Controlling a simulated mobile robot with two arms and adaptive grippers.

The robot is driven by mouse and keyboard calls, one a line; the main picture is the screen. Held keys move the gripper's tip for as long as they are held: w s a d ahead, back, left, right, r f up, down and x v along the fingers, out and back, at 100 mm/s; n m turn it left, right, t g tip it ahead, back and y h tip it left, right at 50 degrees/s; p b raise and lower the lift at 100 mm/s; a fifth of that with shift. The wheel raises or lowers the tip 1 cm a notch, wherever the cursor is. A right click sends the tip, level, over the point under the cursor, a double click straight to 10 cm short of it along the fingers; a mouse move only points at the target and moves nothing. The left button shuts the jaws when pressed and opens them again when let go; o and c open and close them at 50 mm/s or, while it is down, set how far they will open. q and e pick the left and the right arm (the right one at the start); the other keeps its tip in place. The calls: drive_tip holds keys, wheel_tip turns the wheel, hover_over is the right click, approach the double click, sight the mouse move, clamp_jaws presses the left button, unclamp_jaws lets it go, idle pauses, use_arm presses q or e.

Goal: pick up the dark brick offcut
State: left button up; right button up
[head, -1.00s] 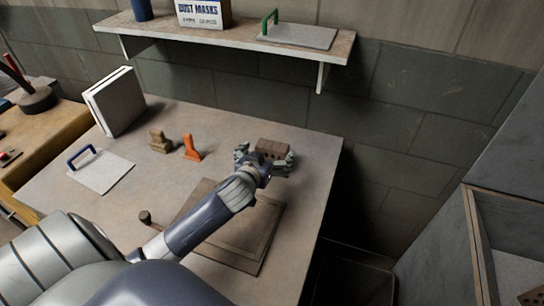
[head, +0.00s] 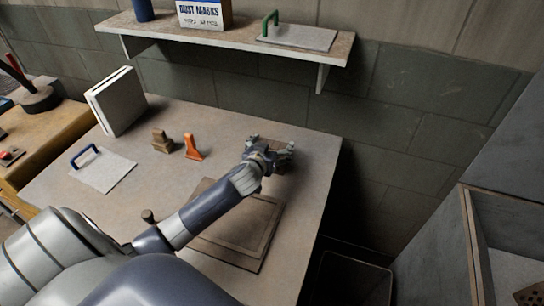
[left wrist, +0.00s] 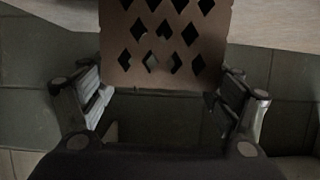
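The dark brick offcut (left wrist: 165,65) fills the upper middle of the left wrist view, showing a brown face with rows of diamond-shaped holes. In the head view it lies near the far right corner of the worktop and is mostly hidden by my left gripper (head: 272,152). In the left wrist view my left gripper (left wrist: 165,95) has its fingers spread wide, one on each side of the brick's near end. I cannot see either finger pressing on the brick. My right gripper is not in view.
The worktop (head: 215,125) also holds a brown board (head: 245,225), an orange piece (head: 193,147), a tan piece (head: 162,141), a blue-handled plate (head: 105,172) and a white slab (head: 118,100). A shelf (head: 120,24) hangs above. Another perforated brick (head: 535,294) lies at lower right.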

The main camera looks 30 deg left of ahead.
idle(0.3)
use_arm(q)
drive_tip(key=shift+w+r, duration=0.1)
drive_tip(key=shift+r, duration=0.45)
wheel_tip(320, 180, up, 2)
drive_tip(key=shift+r+b, duration=0.25)
drive_tip(key=shift+b, duration=0.15)
drive_tip(key=s+r+b, duration=0.1)
drive_tip(key=s+b, duration=0.2)
drive_tip(key=s, duration=1.3)
drive_tip(key=shift+d+r, duration=0.25)
drive_tip(key=shift+d, duration=0.1)
drive_tip(key=shift+d, duration=0.1)
